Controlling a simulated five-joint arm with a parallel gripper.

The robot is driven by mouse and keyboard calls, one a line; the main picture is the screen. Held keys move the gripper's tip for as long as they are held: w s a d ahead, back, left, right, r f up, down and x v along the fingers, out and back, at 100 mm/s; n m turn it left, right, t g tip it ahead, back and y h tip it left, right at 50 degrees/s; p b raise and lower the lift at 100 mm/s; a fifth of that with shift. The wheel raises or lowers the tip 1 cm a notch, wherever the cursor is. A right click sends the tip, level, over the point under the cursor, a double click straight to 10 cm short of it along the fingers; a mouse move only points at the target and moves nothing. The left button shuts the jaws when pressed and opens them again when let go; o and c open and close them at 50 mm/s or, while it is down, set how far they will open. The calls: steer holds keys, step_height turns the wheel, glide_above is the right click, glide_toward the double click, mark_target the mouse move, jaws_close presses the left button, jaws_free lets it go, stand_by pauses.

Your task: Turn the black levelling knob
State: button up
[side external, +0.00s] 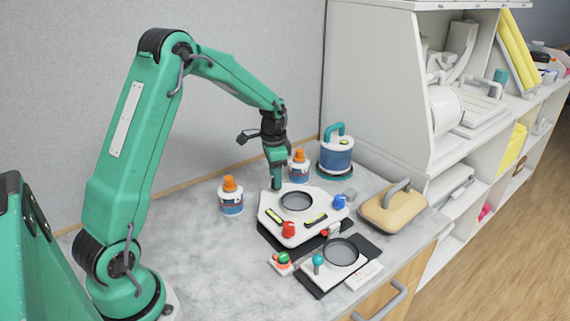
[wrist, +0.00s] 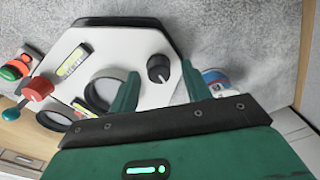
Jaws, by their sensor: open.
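The black levelling knob (wrist: 158,68) stands on a corner of the white levelling plate (wrist: 130,45) in the wrist view, with a pale mark on its top. My gripper (wrist: 160,72) is open. Its two green fingers appear on either side of the knob in that view; I cannot tell whether they touch it. In the side view my gripper (side external: 277,184) points down at the plate's far left corner (side external: 266,203), and the knob is hidden there. The plate also carries a red knob (side external: 289,229), a blue knob (side external: 339,201), bubble levels (side external: 316,218) and a round ring (side external: 297,201).
Orange-capped bottles (side external: 231,197) stand left of and behind the plate. A blue canister (side external: 336,150) is behind, and a tan handled block (side external: 391,207) is right. A joystick panel (side external: 335,262) and red-green button box (side external: 283,263) lie in front. The left counter is clear.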

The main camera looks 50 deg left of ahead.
step_height(320, 180, up, 7)
steer(key=shift+s+f, duration=0.1)
steer(key=shift+f, duration=0.1)
steer(key=shift+r, duration=0.15)
steer(key=shift+d+r, duration=0.1)
stand_by(0.3)
steer(key=shift+s+d+r, duration=0.15)
steer(key=shift+s+r, duration=0.05)
steer(key=s+d+r+n+t, duration=0.1)
steer(key=s+d+r+t, duration=0.1)
steer(key=s+d+r, duration=0.4)
steer(key=s+d+r+n+t, duration=0.1)
steer(key=s+d+r, duration=0.1)
steer(key=s+d, duration=0.3)
steer(key=s+d+r+n+t, duration=0.1)
steer(key=s+d, duration=0.3)
steer(key=s, duration=0.7)
steer(key=shift+s+d+r+n+t, duration=0.4)
steer(key=shift+n+t, duration=0.2)
steer(key=shift+n, duration=0.1)
stand_by(0.4)
